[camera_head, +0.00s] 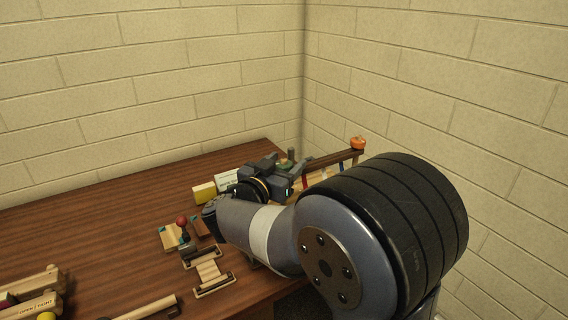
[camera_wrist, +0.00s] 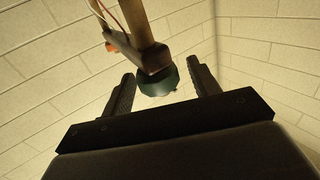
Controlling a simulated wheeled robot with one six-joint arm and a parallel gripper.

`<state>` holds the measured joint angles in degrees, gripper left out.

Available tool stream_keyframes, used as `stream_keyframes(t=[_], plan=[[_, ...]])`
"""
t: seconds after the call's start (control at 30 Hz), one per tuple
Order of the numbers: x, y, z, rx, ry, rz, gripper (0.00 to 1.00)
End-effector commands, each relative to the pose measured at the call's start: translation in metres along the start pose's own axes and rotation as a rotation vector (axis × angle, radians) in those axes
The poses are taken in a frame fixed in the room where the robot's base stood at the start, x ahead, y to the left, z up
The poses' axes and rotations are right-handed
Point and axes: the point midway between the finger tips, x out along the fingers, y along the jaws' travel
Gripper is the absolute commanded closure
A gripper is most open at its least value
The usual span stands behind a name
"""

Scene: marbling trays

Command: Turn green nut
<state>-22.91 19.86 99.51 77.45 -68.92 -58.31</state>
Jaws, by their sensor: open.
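The green nut (camera_wrist: 158,84) is a dark green rounded piece in the wrist view, at the end of a dark bar (camera_wrist: 135,47) beside a wooden post (camera_wrist: 138,18). My gripper (camera_wrist: 161,68) is open, with one finger on each side of the nut. Gaps show between the nut and both fingers, so nothing is held. In the head view my gripper (camera_head: 272,168) is at the back right of the table, by a bit of green (camera_head: 286,163) at the foot of a short post. My arm hides much of that area.
A wooden rack (camera_head: 332,158) with coloured strips and an orange knob (camera_head: 357,143) stands right of my gripper. A yellow block (camera_head: 204,192) and a red-balled lever (camera_head: 182,222) are to its left. Wooden parts lie near the front edge. The table's back left (camera_head: 110,205) is clear.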

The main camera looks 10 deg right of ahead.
Motion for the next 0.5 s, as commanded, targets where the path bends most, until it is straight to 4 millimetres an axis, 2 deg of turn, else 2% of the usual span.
stream_keyframes(t=[0.27,0.5], plan=[[0.0013,-0.0001,0.0000,0.000,0.000,-0.001,0.42],[0.0011,-0.0001,0.0000,0.000,0.000,0.000,0.62]])
